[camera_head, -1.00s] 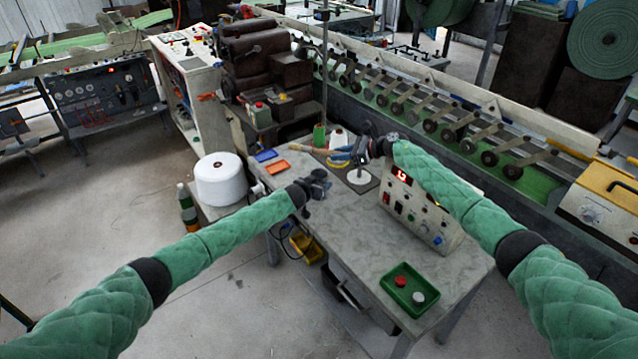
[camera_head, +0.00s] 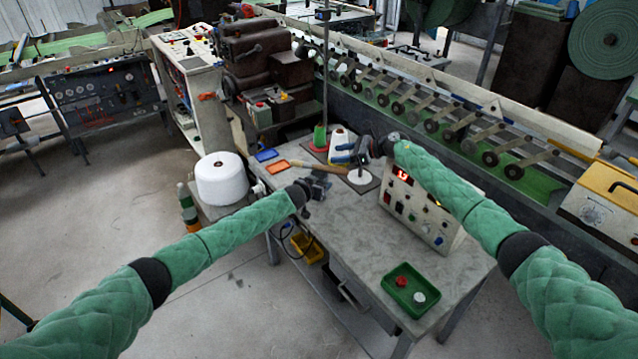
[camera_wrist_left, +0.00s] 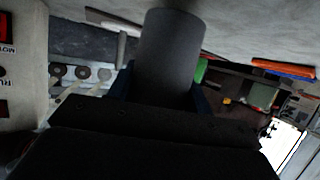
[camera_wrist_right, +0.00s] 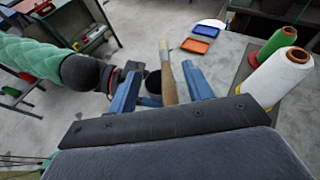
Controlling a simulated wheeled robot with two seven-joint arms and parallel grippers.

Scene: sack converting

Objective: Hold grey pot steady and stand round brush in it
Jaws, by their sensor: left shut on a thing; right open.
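The grey pot (camera_wrist_left: 168,58) is a plain dark cylinder between the fingers of my left gripper (camera_wrist_left: 160,95), which is shut on it. In the head view my left gripper (camera_head: 318,184) holds it by the table's near left edge. The pot's dark opening (camera_wrist_right: 153,82) shows in the right wrist view. The round brush (camera_wrist_right: 168,75) has a pale wooden handle. It lies between the spread blue fingers of my open right gripper (camera_wrist_right: 160,90), with a gap beside it. In the head view the brush (camera_head: 318,167) is tilted beyond the pot. Its lower end is hidden.
Blue (camera_head: 266,155) and orange (camera_head: 276,167) trays lie at the table's back left. Green (camera_wrist_right: 277,45) and white (camera_wrist_right: 282,80) thread cones stand on a dark plate. A control box (camera_head: 415,208) stands right, a green tray (camera_head: 410,297) in front.

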